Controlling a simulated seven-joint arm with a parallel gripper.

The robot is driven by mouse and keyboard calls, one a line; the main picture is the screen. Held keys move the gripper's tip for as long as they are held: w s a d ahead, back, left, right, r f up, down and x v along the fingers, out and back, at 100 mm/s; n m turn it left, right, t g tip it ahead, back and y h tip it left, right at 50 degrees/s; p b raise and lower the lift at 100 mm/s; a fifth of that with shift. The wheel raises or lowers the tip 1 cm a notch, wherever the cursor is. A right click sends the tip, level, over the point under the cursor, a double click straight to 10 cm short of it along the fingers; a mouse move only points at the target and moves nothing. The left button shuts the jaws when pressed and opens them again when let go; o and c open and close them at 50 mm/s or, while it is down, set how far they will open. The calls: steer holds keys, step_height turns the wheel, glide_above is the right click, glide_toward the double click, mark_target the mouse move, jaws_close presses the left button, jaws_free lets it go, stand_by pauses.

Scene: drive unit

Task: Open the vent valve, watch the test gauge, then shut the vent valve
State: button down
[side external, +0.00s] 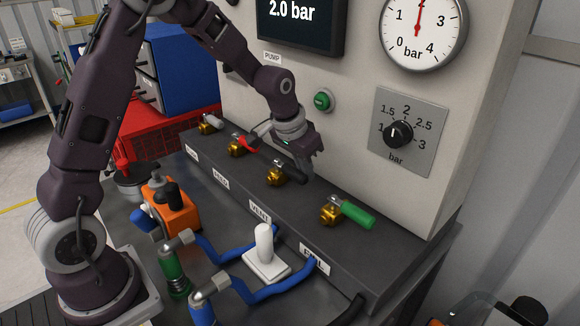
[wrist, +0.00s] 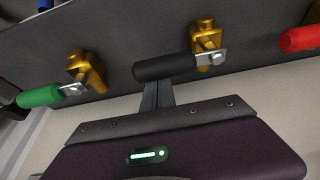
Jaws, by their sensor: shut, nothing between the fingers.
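The vent valve is a brass body (side external: 277,177) with a black lever handle (side external: 292,174), above the VENT label (side external: 260,211) on the dark ledge. Its handle lies along the ledge, pointing right in the side view. In the wrist view the black handle (wrist: 163,68) points left from its brass body (wrist: 205,42). My gripper (side external: 312,172) is shut and empty, by the free end of the black handle. In the wrist view its fingertips (wrist: 156,86) are at the handle's edge; contact cannot be told. The test gauge (side external: 421,28) needle points straight up, at about 2 bar.
The display (side external: 297,20) reads 2.0 bar. A green-handled valve (side external: 350,213) is to the right; red-handled (side external: 244,144) and white-handled (side external: 209,121) valves are to the left. A selector knob (side external: 398,134) and green button (side external: 322,100) are on the panel. Blue hoses (side external: 278,287) lie in front.

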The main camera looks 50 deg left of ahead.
mark_target(296, 176)
steer(key=shift+s+d, duration=0.25)
steer(key=shift+s, duration=0.6)
steer(key=shift+s, duration=0.8)
